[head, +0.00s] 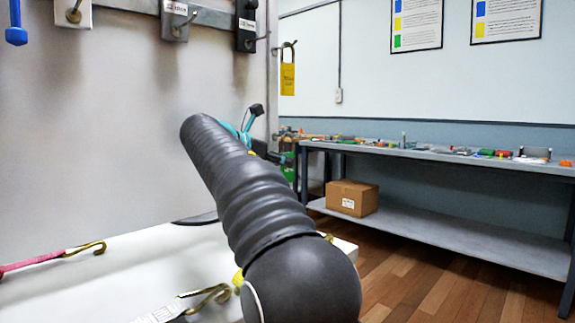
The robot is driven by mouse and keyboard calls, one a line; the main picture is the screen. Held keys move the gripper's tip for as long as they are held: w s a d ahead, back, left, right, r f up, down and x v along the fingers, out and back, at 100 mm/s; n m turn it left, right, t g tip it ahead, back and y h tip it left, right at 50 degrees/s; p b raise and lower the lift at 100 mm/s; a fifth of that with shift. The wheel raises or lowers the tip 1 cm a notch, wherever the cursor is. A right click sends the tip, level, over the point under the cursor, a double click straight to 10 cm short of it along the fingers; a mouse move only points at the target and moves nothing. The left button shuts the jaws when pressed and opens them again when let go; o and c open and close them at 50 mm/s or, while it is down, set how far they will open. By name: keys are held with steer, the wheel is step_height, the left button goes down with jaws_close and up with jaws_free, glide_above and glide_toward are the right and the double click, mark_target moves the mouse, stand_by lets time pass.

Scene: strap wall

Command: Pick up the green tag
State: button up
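I cannot make out a green tag for certain in the head view. A small green patch (289,172) shows just right of my arm at the near end of the grey bench, too small and partly covered to identify.
A white table (150,262) at lower left bears a red strap with a brass hook (87,248) and a pale strap with a hook (205,298). Hooks line the wall panel. The grey bench (440,155) holds small items above a cardboard box (352,198). Wooden floor lies clear at right.

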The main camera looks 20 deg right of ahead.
steer(key=x, duration=0.3)
steer(key=shift+w+d, duration=0.1)
steer(key=shift+d, duration=0.05)
jaws_close()
steer(key=shift+r, duration=0.15)
